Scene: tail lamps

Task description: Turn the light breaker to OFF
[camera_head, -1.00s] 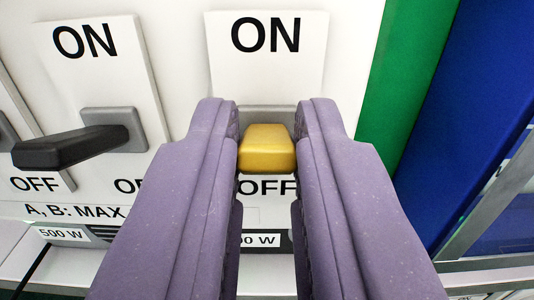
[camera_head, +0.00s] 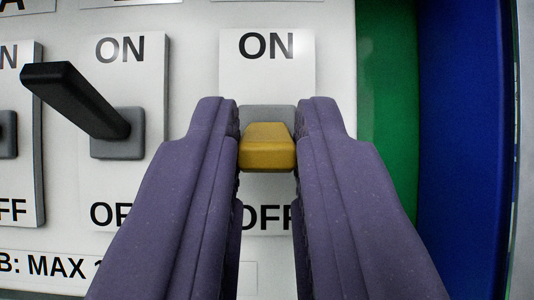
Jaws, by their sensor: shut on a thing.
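The yellow breaker lever (camera_head: 267,147) sits on a grey mount (camera_head: 268,113) on a white plate (camera_head: 240,75). The plate reads ON above the lever and OFF below it. The lever's end points toward the camera, close to the middle between the two words. My gripper (camera_head: 268,140) has its two purple fingers on either side of the lever's end, shut on it. The fingers hide the sides of the lever and part of the word OFF.
A black lever (camera_head: 75,100) on the plate to the left slants up toward ON, close to my left finger. Part of another breaker (camera_head: 15,135) shows at the left edge. A green panel (camera_head: 387,110) and a blue panel (camera_head: 460,120) stand on the right.

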